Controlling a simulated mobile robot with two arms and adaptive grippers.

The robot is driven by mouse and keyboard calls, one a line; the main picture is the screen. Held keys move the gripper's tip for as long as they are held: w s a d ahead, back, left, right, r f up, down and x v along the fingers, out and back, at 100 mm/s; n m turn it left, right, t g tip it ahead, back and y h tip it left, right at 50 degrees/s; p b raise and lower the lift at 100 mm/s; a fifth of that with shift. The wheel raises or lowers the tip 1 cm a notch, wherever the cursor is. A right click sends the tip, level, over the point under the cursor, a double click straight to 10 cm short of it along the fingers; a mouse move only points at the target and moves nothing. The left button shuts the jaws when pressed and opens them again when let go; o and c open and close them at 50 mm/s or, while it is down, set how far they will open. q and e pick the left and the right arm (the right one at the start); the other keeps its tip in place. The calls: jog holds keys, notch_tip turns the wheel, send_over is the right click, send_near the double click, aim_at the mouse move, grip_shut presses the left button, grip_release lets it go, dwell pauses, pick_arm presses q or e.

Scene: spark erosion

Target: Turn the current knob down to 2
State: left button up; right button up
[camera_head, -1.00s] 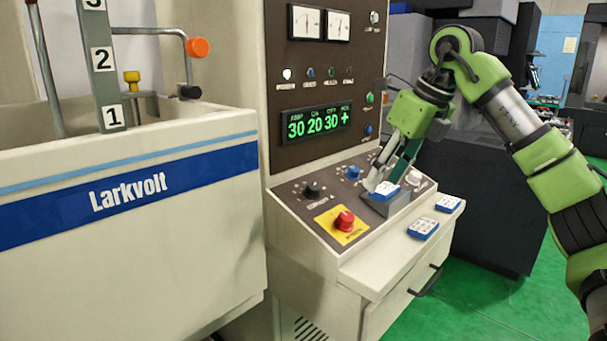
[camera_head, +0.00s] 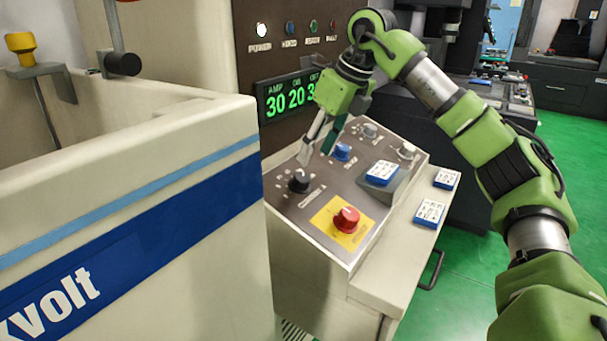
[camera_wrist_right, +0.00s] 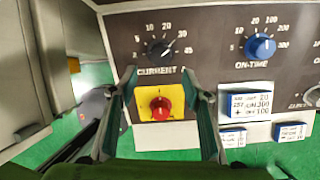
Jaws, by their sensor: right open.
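The black current knob (camera_head: 299,181) sits on the sloped control panel, left of the blue on-time knob (camera_head: 342,152). In the right wrist view, the current knob (camera_wrist_right: 157,50) has "CURRENT A" below it and numbers around it; its pointer seems turned to the upper right, near 30. The green display (camera_head: 290,101) shows 30 under AMP. My right gripper (camera_head: 316,152) is open and empty, above the panel close to the current knob. In the right wrist view its fingers (camera_wrist_right: 160,82) are apart, with the knob beyond their tips. My left gripper is not in view.
A red emergency button (camera_head: 347,219) on a yellow plate is just in front of the current knob. A blue-edged card (camera_head: 382,172) rests on a holder to the right. Two more cards (camera_head: 430,212) (camera_head: 446,179) lie on the ledge. A white tank wall (camera_head: 200,190) stands left.

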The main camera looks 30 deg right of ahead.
aim_at(304, 177)
jog(key=x, duration=0.7)
jog(key=shift+w+r, duration=0.1)
jog(key=shift+w+f, duration=0.15)
jog(key=shift+f, duration=0.2)
jog(key=shift+w+a+f, duration=0.1)
jog(key=shift+w+f, duration=0.05)
jog(key=shift+f, duration=0.25)
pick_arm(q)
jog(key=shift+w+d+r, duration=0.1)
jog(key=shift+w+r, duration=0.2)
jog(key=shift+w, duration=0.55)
pick_arm(e)
jog(key=c, duration=1.1)
